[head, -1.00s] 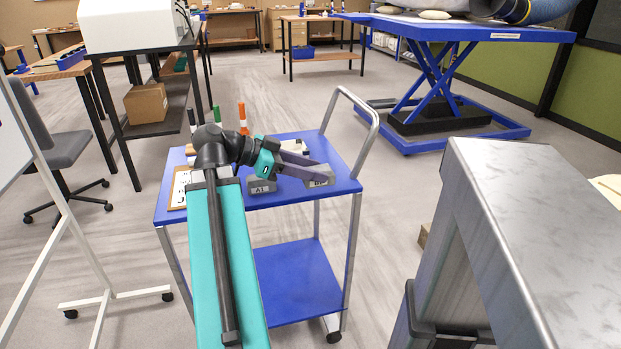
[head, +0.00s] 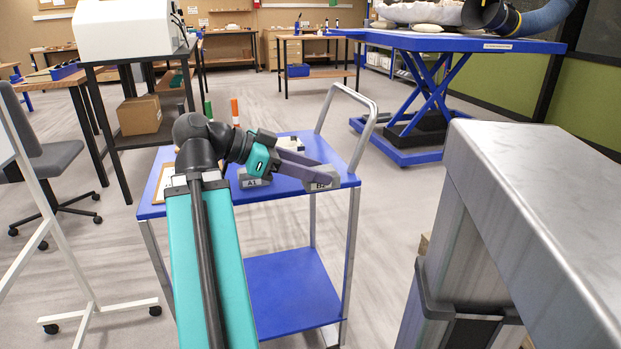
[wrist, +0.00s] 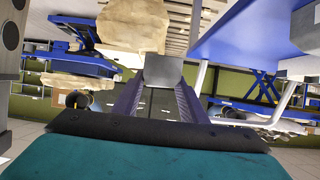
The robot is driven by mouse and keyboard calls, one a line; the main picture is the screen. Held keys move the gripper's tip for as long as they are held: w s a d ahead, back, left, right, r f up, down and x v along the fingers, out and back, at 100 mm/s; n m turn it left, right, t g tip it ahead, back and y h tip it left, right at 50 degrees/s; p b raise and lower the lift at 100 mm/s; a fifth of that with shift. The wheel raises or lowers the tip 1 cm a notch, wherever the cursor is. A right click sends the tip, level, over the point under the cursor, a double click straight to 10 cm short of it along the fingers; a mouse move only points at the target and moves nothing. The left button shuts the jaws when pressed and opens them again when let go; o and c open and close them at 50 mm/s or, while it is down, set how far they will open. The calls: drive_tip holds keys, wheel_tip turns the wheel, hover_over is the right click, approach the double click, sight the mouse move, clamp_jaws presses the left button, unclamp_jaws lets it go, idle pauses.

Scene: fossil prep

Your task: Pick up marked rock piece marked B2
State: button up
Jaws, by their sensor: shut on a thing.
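The grey rock piece marked B2 (head: 322,182) is between the fingertips of my gripper (head: 316,172) in the head view. It is over the front right part of the blue cart top. In the wrist view the grey piece (wrist: 162,70) sits between the two purple fingers of my gripper (wrist: 163,88). The gripper is shut on it. The wrist view shows a gap between the piece and the cart top. A second grey piece marked A1 (head: 253,181) rests on the cart to the left, below my gripper.
The blue cart (head: 214,215) has a lower shelf and a tall grey handle (head: 368,122) at right. Green and orange markers (head: 235,113) stand behind my arm. A large grey metal block (head: 530,190) stands close at right. A blue lift table (head: 440,41) is farther back.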

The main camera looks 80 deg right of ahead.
drive_tip(key=shift+s+a+r+b, duration=0.1)
drive_tip(key=shift+s+a+b, duration=0.1)
drive_tip(key=shift+a+b, duration=0.35)
drive_tip(key=shift+s+a+r+b, duration=0.1)
drive_tip(key=shift+s+a+b, duration=0.1)
drive_tip(key=shift+a+b, duration=0.3)
drive_tip(key=shift+r, duration=0.1)
